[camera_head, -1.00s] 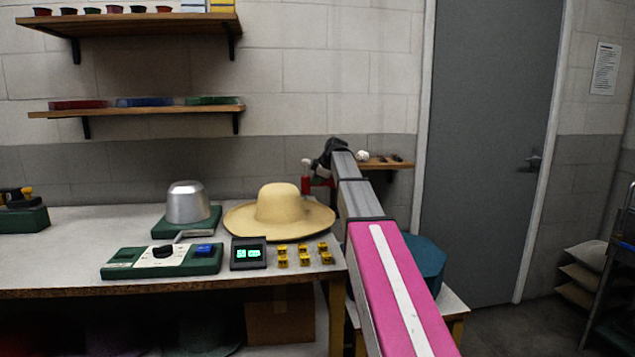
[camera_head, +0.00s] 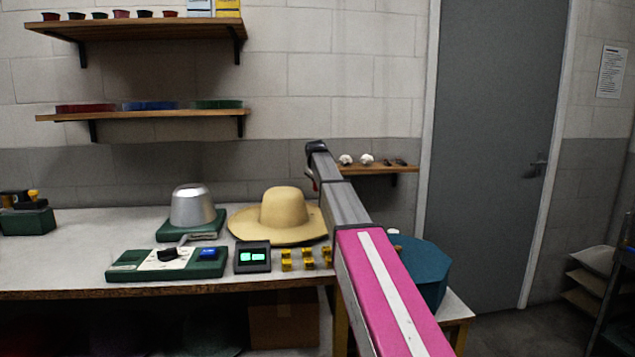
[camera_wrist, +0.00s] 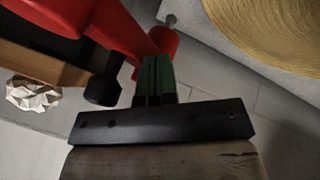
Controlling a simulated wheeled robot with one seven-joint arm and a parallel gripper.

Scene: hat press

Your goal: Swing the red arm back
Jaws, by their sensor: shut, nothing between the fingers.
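The red arm (camera_wrist: 120,25) crosses the upper left of the wrist view. A black knob-like piece (camera_wrist: 103,90) is just left of the fingers. In the head view the end of my arm is above the back of the bench, and the fingers cannot be made out.
A straw hat (camera_head: 281,212) lies on the bench right of a silver dome (camera_head: 191,206). A control box (camera_head: 166,262), a small display (camera_head: 252,257) and yellow blocks (camera_head: 287,262) stand in front. A small wall shelf (camera_head: 372,170) is right of my arm, above a teal box (camera_head: 421,268).

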